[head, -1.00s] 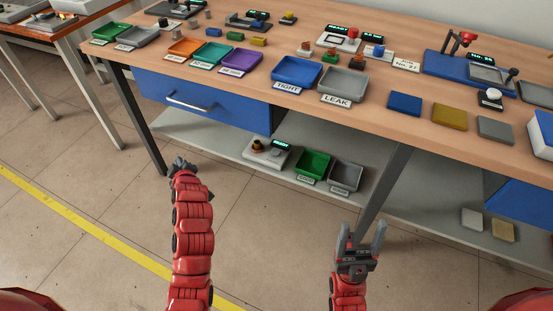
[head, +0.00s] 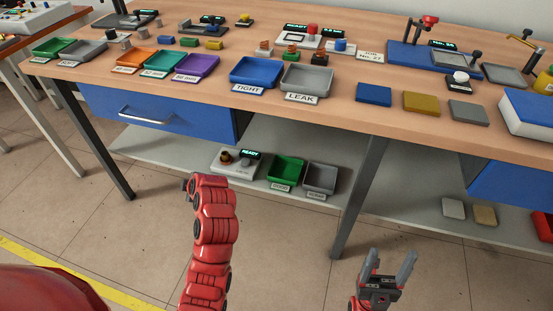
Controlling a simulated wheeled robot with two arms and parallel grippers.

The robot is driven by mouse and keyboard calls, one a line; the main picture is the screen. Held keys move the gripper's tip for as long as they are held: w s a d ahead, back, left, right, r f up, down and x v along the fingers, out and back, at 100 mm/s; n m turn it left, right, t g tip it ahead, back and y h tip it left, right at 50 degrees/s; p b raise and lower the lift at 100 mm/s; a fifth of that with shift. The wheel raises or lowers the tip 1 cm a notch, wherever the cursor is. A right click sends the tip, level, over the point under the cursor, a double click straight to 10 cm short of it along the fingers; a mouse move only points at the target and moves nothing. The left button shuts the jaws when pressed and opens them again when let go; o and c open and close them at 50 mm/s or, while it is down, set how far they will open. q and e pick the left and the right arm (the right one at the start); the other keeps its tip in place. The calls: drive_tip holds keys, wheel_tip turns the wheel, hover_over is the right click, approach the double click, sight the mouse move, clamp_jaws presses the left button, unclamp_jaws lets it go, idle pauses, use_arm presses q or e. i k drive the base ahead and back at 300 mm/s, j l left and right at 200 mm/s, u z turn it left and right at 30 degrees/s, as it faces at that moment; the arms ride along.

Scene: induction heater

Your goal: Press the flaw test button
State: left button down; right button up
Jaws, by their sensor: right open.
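Several push buttons show in the head view, and I cannot read which one is the flaw test button. On the bench, a red button (head: 313,29) sits on a unit with a green READY display, and a blue button (head: 340,45) sits beside it. A white button (head: 461,77) is on a small dark unit further right. On the lower shelf, a pale unit (head: 232,168) has a dark knob and a READY display. My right gripper (head: 391,256) is open and empty, in front of the bench and apart from everything. My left gripper (head: 188,184) is mostly hidden by its arm.
The wooden bench (head: 345,108) carries a blue TIGHT tray (head: 256,73), a grey LEAK tray (head: 306,79) and several coloured blocks. A green tray (head: 286,171) and a grey tray (head: 320,179) stand on the lower shelf. A bench leg (head: 358,200) stands behind my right gripper.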

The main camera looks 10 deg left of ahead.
sight(247, 161)
drive_tip(key=i+j+z, duration=0.45)
drive_tip(key=j+z, duration=0.25)
drive_tip(key=l, duration=0.05)
